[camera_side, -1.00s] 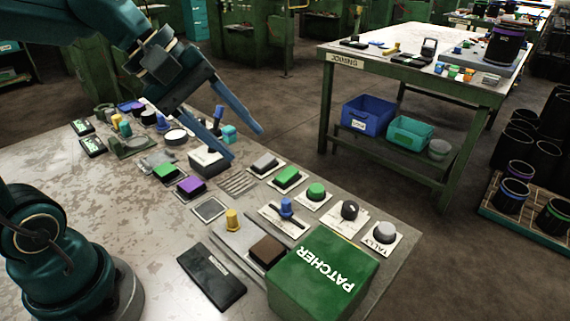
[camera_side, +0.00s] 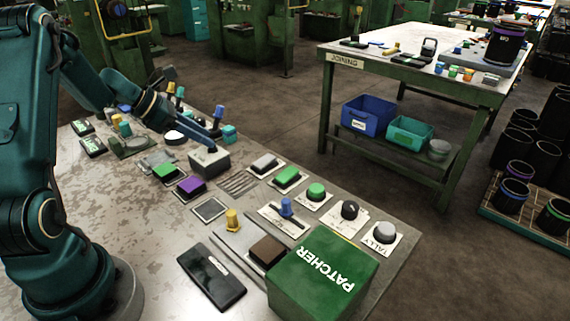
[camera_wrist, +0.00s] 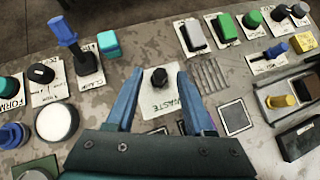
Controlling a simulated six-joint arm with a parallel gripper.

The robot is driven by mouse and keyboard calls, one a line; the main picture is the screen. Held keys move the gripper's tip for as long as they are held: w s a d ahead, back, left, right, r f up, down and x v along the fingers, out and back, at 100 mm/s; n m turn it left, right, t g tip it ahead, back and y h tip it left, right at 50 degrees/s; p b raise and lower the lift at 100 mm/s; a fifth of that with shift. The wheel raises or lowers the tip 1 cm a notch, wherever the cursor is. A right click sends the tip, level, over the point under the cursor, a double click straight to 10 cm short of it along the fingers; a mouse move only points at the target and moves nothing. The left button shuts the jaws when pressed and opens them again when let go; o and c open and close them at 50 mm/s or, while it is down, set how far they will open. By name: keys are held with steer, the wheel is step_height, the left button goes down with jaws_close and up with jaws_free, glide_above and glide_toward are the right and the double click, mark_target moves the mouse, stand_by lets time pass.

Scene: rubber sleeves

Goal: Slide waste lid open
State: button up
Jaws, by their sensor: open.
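The waste box (camera_side: 209,163) is a grey box in the middle of the bench in the side view. Its pale lid, lettered WASTE, shows in the wrist view (camera_wrist: 165,102) with a black knob (camera_wrist: 159,77) standing on it. No opening shows beside the lid. My gripper (camera_wrist: 160,74) is open, with one blue finger on each side of the knob and a gap to both. Part of the lid's near side is hidden by my gripper.
A blue lever (camera_wrist: 64,33) and a teal block (camera_wrist: 109,44) stand left of the lid in the wrist view. A slotted grille (camera_wrist: 210,76) and a dark square plate (camera_wrist: 235,118) lie to its right. Green and purple buttons (camera_side: 191,186) sit close to the box.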

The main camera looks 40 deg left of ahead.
steer(key=shift+x, duration=1.45)
jaws_close()
stand_by(0.3)
